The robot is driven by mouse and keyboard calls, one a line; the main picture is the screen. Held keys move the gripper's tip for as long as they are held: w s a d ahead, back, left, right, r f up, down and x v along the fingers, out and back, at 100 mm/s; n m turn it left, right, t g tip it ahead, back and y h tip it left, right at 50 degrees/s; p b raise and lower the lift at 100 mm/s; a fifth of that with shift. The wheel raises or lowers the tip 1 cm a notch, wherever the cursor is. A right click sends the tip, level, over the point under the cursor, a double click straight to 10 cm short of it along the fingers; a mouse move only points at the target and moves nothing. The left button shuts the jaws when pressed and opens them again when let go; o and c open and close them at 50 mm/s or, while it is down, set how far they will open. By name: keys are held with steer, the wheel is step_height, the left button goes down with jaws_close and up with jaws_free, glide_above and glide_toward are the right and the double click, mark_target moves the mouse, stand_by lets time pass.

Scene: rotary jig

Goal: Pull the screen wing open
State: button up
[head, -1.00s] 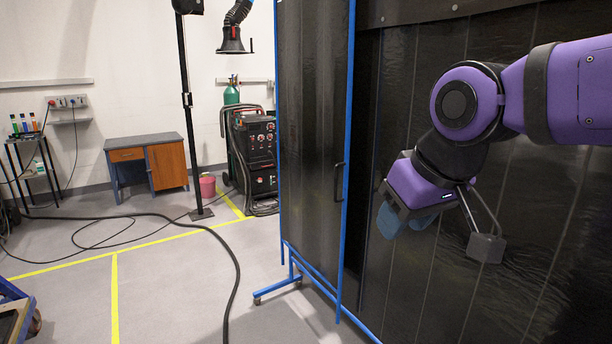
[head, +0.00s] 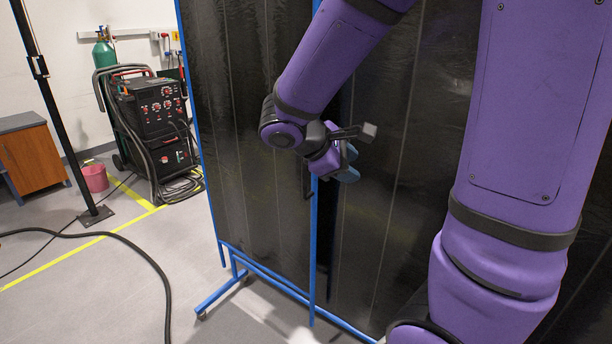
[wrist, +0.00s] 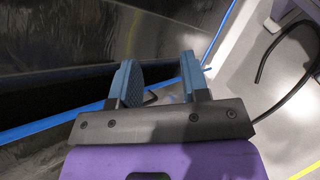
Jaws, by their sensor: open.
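The screen wing (head: 255,130) is a dark, glossy panel in a blue frame, left of centre in the head view. Its black handle (head: 306,181) is near the right blue post, partly hidden by my arm. My gripper (head: 350,163) is at that post, a little above and right of the handle, in front of the dark screen behind. In the wrist view my gripper (wrist: 158,78) has its two blue fingers apart. A small black bent piece (wrist: 150,97), probably the handle, shows between them near their base. I cannot tell whether a finger touches it.
More dark screen (head: 385,190) stands right of the wing. The blue foot (head: 218,296) has casters on the floor. A welding machine (head: 155,125), a pink bucket (head: 95,178) and a black pole (head: 62,125) stand at left. A black hose (head: 140,262) crosses otherwise open floor.

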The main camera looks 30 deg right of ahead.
steer(key=w+f+n+t+h, duration=0.2)
steer(key=w+f+n+h, duration=0.1)
steer(key=w+n, duration=0.15)
steer(key=w+f+n+t+h, duration=0.1)
steer(key=w+f+n+h, duration=0.1)
steer(key=w+f+n, duration=0.3)
steer(key=n+t, duration=0.7)
glide_toward(303, 178)
steer(key=x, duration=0.3)
steer(key=shift+m, duration=0.25)
steer(key=x, duration=0.9)
steer(key=shift+w+d, duration=0.2)
steer(key=shift+d, duration=0.05)
jaws_close()
